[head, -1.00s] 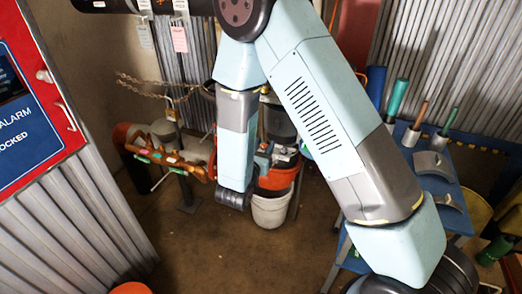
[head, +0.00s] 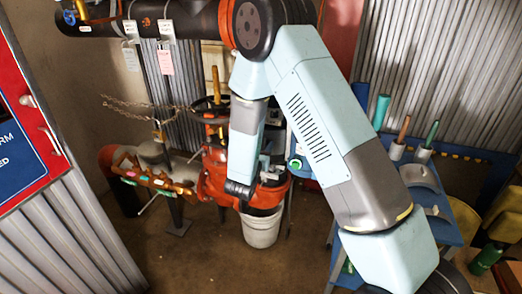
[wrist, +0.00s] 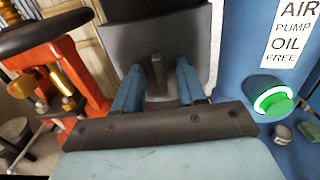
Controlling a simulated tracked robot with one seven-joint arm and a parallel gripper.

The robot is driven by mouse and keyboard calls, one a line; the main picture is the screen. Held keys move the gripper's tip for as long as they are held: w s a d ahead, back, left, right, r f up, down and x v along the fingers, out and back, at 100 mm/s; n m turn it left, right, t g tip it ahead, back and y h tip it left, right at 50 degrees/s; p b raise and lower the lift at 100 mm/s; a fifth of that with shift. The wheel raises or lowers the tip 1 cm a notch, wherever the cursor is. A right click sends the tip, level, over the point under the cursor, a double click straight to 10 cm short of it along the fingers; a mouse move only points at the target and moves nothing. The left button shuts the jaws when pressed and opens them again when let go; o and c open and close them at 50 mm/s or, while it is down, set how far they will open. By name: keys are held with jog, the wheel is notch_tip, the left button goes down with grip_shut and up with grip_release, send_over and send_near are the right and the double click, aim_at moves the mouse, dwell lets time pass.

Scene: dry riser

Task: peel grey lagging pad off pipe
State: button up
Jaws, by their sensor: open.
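A dark grey pad (wrist: 120,45) with a raised upright tab (wrist: 156,72) fills the upper middle of the wrist view; it looks like the lagging pad. My gripper (wrist: 158,78) has its two blue fingers apart, one on each side of the tab. I cannot tell whether they touch it. In the head view my gripper (head: 268,168) is at the end of my folded arm, mostly hidden by it. The pad is not clear there. A dark pipe (head: 100,28) with hanging tags crosses the top left.
Left in the wrist view is an orange valve body (wrist: 75,75) with a black handwheel (wrist: 45,32). Right is a blue air pump panel (wrist: 245,60) with a green button (wrist: 272,101). A white bucket (head: 261,229) stands below; a blue tool bench (head: 390,245) stands right.

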grip_shut()
dwell(0.7)
jog(key=shift+s+a, duration=0.3)
jog(key=shift+s, duration=0.25)
jog(key=v, duration=0.7)
jog(key=shift+s, duration=0.35)
dwell(0.6)
jog(key=shift+a, duration=0.1)
